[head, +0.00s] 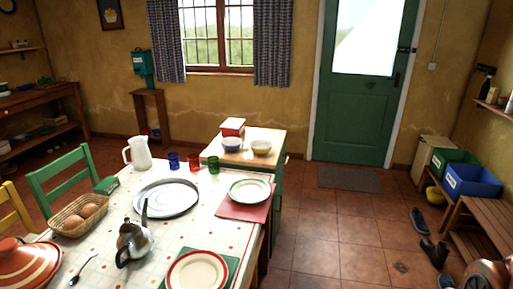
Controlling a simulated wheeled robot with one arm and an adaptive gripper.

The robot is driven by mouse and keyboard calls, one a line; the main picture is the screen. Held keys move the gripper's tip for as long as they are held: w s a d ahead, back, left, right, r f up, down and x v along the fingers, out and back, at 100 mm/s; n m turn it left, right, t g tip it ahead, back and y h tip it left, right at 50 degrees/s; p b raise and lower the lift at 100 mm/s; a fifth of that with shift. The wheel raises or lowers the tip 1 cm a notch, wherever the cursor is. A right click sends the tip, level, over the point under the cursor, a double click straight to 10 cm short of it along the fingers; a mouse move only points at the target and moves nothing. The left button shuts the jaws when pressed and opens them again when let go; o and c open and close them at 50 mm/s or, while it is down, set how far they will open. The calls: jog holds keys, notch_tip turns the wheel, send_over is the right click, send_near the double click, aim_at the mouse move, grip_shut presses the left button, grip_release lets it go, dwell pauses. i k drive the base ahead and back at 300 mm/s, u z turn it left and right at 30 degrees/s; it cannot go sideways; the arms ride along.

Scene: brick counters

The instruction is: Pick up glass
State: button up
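Three small coloured glasses stand upright in a row near the far edge of the dining table (103,249). The blue glass (173,161) is at the left, the red glass (194,162) is in the middle and the green glass (214,166) is at the right. A white pitcher (139,153) stands just left of them. A round metal tray (166,198) lies in front of them. My gripper is not in the head view.
A metal teapot (134,242), plates (250,190), a bread basket (80,215) and a tagine (24,262) crowd the table. A counter with bowls (232,144) adjoins its far side. A green chair (75,182) is left. Tiled floor (340,230) is open at right.

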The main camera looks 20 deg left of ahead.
aim_at(213, 162)
jog(key=i, duration=3.3)
jog(key=u, duration=3.75)
jog(key=i, duration=0.5)
jog(key=z, duration=0.05)
